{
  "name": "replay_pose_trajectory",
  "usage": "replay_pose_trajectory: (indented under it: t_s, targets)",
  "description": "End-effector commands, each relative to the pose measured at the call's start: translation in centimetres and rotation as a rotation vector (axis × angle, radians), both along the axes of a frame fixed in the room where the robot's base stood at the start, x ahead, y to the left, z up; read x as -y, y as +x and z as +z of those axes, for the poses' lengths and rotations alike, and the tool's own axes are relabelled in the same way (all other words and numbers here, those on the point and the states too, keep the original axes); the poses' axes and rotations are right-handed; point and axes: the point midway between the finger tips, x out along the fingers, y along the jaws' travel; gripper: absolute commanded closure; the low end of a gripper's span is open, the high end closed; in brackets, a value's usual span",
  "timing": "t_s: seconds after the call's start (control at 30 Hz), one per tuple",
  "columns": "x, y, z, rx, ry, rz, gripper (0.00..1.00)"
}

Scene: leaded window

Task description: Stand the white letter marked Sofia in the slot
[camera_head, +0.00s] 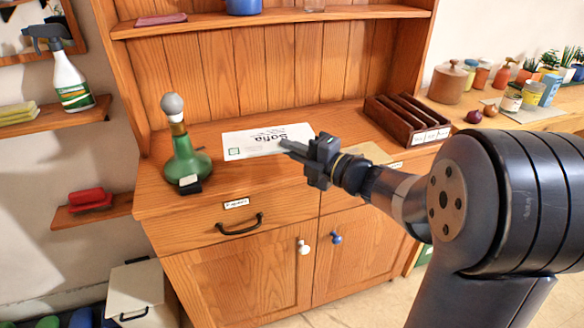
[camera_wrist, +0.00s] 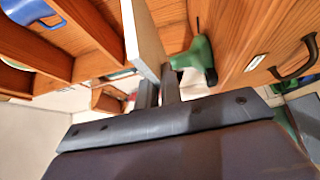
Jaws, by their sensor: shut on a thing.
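The white letter (camera_head: 250,143) marked Sofia is in my gripper (camera_head: 290,147), which is shut on its right part. It is held over the wooden cabinet top, its writing upside down in the head view. In the wrist view the letter (camera_wrist: 143,38) shows nearly edge-on, running up from between the fingers (camera_wrist: 160,88). The brown wooden letter rack (camera_head: 408,118) stands at the right of the cabinet top. It has several slots and white labels along its front; their writing is too small to read.
A green bottle (camera_head: 186,160) with a grey round stopper stands left of the letter. A tan flat piece (camera_head: 368,152) lies on the cabinet top behind my gripper. A shelf (camera_head: 270,18) runs above. A side counter at right holds jars and plants.

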Motion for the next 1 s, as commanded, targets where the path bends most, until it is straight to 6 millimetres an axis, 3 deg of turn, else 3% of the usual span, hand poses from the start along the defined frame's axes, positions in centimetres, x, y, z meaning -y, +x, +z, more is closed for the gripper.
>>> replay_pose_trajectory:
  t_s: [0.03, 0.2, 0.4, 0.53, 0.67, 0.77, 0.87, 1.0]
  targets:
    - [0.0, 0.0, 2.8, 0.009, -0.003, 0.0, 1.0]
    - [0.0, 0.0, 8.4, 0.007, -0.002, 0.0, 1.0]
    - [0.0, 0.0, 13.4, 0.004, -0.001, 0.0, 1.0]
    - [0.0, 0.0, 15.4, 0.002, -0.001, 0.0, 1.0]
    - [0.0, 0.1, 16.4, -0.001, 0.001, -0.001, 1.0]
    - [0.3, 0.4, 16.1, -0.006, 0.001, -0.002, 1.0]
    - [0.8, 1.2, 14.4, -0.012, 0.003, -0.014, 1.0]
    - [2.5, 2.2, 10.7, -0.017, 0.004, -0.074, 1.0]
